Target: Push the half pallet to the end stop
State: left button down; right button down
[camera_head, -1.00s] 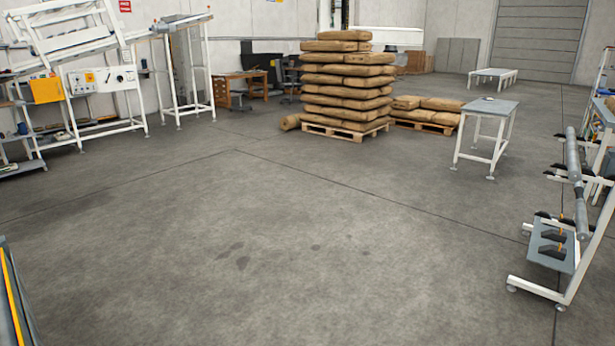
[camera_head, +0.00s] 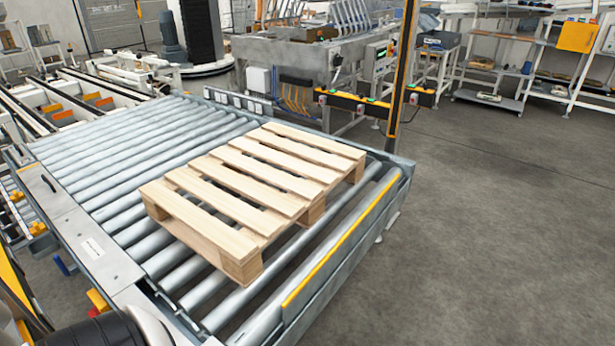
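The half pallet (camera_head: 250,188) is bare, pale wood with slatted top boards. It lies flat on the grey roller conveyor (camera_head: 130,150) in the head view, toward the conveyor's right end. A raised grey plate with a yellow top edge (camera_head: 340,250) runs along that right end. Bare rollers show between the pallet and this plate, so they are apart. I cannot tell for certain that this plate is the end stop. Neither of my grippers is in view, and nothing of mine is seen touching the pallet.
Behind the conveyor stand a grey machine (camera_head: 320,62) and a black-and-yellow post (camera_head: 403,70) with a horizontal bar. Rollers left of the pallet are empty. The concrete floor (camera_head: 500,230) to the right is clear. White shelving (camera_head: 490,70) stands at the back right.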

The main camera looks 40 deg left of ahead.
aim_at(237, 255)
jog(key=i+u, duration=0.35)
jog(key=i, duration=0.3)
jog(key=i+l+u, duration=0.15)
jog(key=i+u, duration=0.2)
jog(key=i, duration=0.3)
